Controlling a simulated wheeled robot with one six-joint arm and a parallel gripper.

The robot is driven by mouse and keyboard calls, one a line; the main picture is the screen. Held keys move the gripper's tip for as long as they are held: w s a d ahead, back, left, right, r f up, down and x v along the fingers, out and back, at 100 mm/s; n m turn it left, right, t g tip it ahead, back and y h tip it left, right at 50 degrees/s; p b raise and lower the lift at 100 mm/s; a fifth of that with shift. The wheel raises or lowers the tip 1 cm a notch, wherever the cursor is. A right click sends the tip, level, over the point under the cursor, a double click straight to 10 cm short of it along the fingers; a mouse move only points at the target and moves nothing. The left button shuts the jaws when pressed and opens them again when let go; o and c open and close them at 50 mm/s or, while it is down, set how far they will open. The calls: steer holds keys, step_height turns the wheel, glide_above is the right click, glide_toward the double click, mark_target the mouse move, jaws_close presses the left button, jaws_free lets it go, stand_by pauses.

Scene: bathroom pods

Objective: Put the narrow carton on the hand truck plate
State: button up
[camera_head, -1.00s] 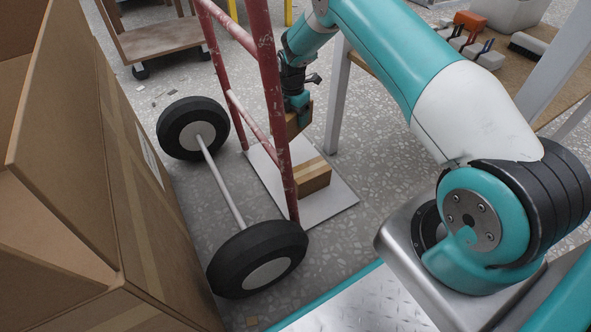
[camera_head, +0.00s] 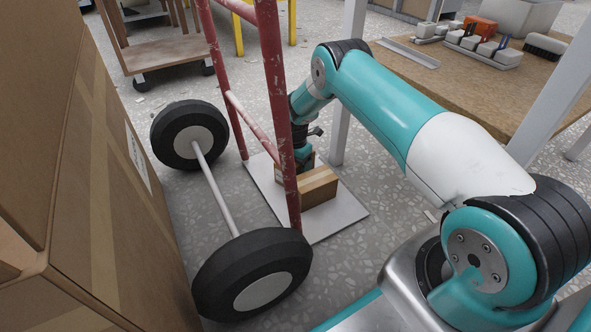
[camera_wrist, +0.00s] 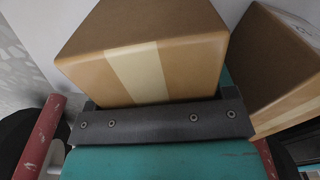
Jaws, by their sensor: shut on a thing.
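My gripper (camera_head: 303,158) is low over the hand truck plate, behind the red frame, shut on the narrow brown carton (camera_head: 279,174). Most of that carton is hidden by the frame rail and my gripper in the head view. In the wrist view the held carton (camera_wrist: 145,55), with a pale tape strip, is against the dark gripper bar. I cannot tell whether its underside touches the plate. The grey hand truck plate (camera_head: 338,217) lies flat on the floor. A second taped carton (camera_head: 319,187) sits on it, close beside the held one; a carton also shows right in the wrist view (camera_wrist: 280,65).
The hand truck's red frame (camera_head: 276,95) rises close to my gripper, with black wheels (camera_head: 189,135) to the left. A large cardboard box (camera_head: 110,200) fills the left. A workbench (camera_head: 440,85) with a grey leg (camera_head: 346,90) stands behind right. The plate's front right part is bare.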

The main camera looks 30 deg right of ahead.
steer(key=shift+f, duration=0.15)
steer(key=o, duration=1.1)
steer(key=shift+o, duration=0.2)
step_height(320, 180, up, 12)
steer(key=p, duration=0.9)
steer(key=shift+r, duration=0.2)
